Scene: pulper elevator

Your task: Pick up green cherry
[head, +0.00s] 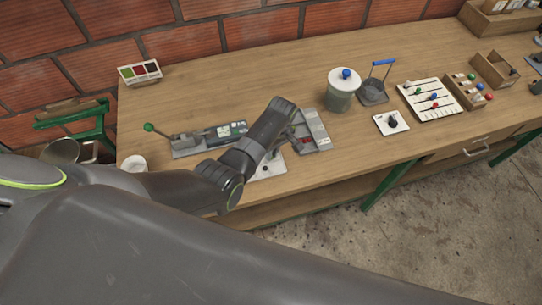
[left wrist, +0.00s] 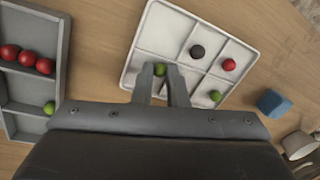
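In the left wrist view a white tray (left wrist: 136,62) with raised dividers holds a green cherry (left wrist: 159,69), another green cherry (left wrist: 215,95), a red cherry (left wrist: 229,64) and a black cherry (left wrist: 197,51). My left gripper (left wrist: 161,76) has its two narrow fingers a small gap apart, with the first green cherry between the tips. I cannot tell whether they press on it. In the head view the white tray (head: 268,172) is partly hidden by my left arm. My right gripper is not in view.
A grey sorting tray (left wrist: 22,95) holds several red cherries (left wrist: 27,58) and a green cherry (left wrist: 48,107). A blue block (left wrist: 273,103) lies right of the white tray. A lidded jar (head: 341,98) and a slider board (head: 432,100) stand farther right on the bench.

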